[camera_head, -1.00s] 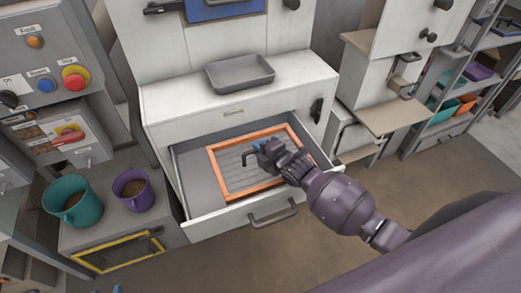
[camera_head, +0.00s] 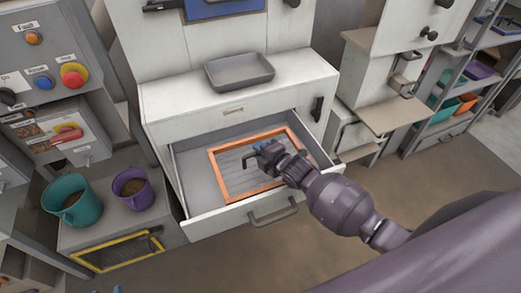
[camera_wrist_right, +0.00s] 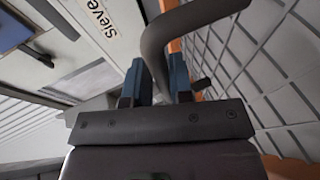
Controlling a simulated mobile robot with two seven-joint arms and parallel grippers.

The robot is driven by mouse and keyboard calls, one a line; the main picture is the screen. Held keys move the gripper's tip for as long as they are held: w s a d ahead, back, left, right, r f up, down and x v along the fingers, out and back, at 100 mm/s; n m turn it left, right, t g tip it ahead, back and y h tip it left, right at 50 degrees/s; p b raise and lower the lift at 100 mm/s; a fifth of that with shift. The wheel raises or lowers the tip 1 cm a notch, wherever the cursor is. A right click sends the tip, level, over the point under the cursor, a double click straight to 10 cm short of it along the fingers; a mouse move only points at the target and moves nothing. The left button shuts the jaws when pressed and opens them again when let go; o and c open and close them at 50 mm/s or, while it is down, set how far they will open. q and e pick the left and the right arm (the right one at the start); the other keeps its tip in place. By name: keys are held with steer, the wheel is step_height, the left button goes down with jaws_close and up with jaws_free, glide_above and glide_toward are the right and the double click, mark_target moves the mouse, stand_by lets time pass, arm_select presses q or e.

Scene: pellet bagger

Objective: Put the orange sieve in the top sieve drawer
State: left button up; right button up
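The orange sieve (camera_head: 232,195), an orange frame with a grey mesh, lies inside the open top drawer (camera_head: 188,180), roughly level. Whether it touches the drawer floor is hard to tell. My right gripper (camera_head: 264,149) is over the sieve's middle, its blue fingers closed around the grey bent handle (camera_head: 249,161). In the right wrist view the curved handle (camera_wrist_right: 155,40) passes between the two fingers (camera_wrist_right: 157,85), with the mesh (camera_wrist_right: 255,70) to the right. Of my left gripper, at most a small blue tip (camera_head: 118,289) shows at the bottom edge.
A grey tray (camera_head: 240,72) sits on the cabinet top above the drawer. The drawer's front wall (camera_head: 235,217) and handle (camera_head: 272,214) stick out. Floor at right is clear.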

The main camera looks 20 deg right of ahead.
steer(key=o, duration=0.3)
steer(key=shift+r, duration=0.1)
steer(key=shift+r, duration=0.3)
steer(key=v, duration=0.8)
steer(key=p+v, duration=0.1)
steer(key=v, duration=0.3)
steer(key=shift+r, duration=0.3)
